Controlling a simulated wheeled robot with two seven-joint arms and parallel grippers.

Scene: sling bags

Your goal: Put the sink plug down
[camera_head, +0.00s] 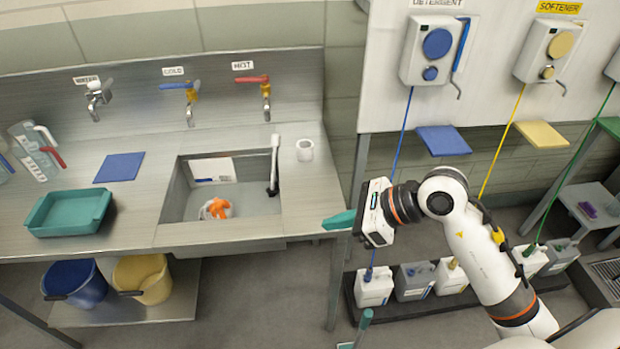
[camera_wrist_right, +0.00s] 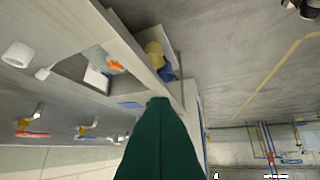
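The sink (camera_head: 232,190) is a steel basin set in the counter. An orange piece (camera_head: 217,208) with a white round part lies on its floor; it also shows in the right wrist view (camera_wrist_right: 116,65). I cannot tell whether this is the sink plug. My right gripper (camera_head: 338,220) is at the counter's front right, clear of the sink, with its green fingers together. The right wrist view shows the fingers as one wedge (camera_wrist_right: 160,140) with nothing visible in them. A small teal tip at the bottom edge may be my left gripper (camera_head: 366,317); its state does not show.
A white cup-like cylinder (camera_head: 305,150) stands right of the sink, near a black-and-white brush-like tool (camera_head: 274,165) at the rim. A teal tray (camera_head: 42,228) and blue mat (camera_head: 119,167) lie left. Blue (camera_head: 75,284) and yellow (camera_head: 143,278) buckets stand below.

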